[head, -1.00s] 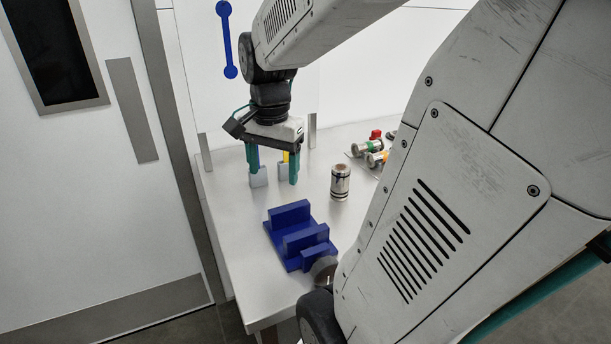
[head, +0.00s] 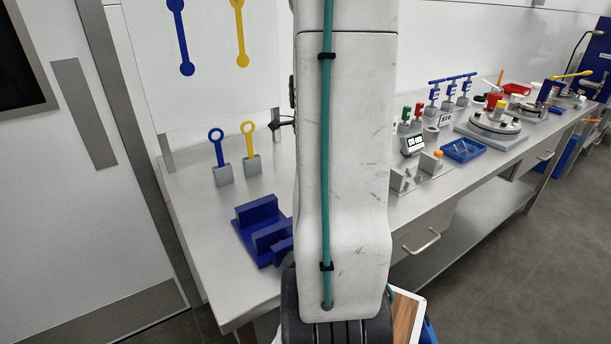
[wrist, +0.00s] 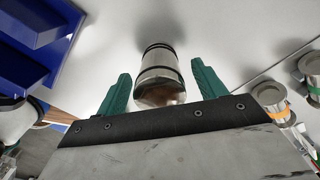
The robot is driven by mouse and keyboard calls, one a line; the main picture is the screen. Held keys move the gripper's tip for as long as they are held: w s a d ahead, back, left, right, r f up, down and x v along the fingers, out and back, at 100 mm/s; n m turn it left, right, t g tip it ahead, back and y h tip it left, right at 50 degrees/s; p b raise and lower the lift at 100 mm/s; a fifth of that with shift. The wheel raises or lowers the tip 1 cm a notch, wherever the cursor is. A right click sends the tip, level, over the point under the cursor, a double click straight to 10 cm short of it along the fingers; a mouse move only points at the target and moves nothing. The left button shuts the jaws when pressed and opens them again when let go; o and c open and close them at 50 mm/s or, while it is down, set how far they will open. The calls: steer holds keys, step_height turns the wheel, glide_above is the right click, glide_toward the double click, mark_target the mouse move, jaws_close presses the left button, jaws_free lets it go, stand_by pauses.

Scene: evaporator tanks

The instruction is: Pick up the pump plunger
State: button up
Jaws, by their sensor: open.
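The pump plunger, which I take to be the silver metal cylinder with black bands (wrist: 158,58), stands in the wrist view between the two teal fingers of my gripper (wrist: 160,72). The fingers are open on either side of it, with a visible gap at each side. I cannot tell how far ahead of the fingertips it is. In the head view now, my arm hides both the gripper and the cylinder.
A blue stepped fixture (head: 262,232) lies on the metal table and shows at the upper left in the wrist view (wrist: 38,45). Blue (head: 220,155) and yellow (head: 250,147) ring-topped tools stand in grey blocks. Banded metal cylinders (wrist: 274,98) are at the right.

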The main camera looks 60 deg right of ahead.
step_height(320, 180, down, 2)
steer(key=shift+f, duration=0.1)
steer(key=c, duration=1.4)
steer(key=shift+r, duration=0.85)
step_height(320, 180, up, 2)
steer(key=shift+s+r, duration=0.1)
steer(key=s+d, duration=0.1)
steer(key=s, duration=0.4)
steer(key=s+d, duration=0.2)
steer(key=s, duration=0.3)
steer(key=s+d+r, duration=0.1)
steer(key=s, duration=0.4)
steer(key=shift+d+r, duration=0.1)
steer(key=shift+d, duration=0.15)
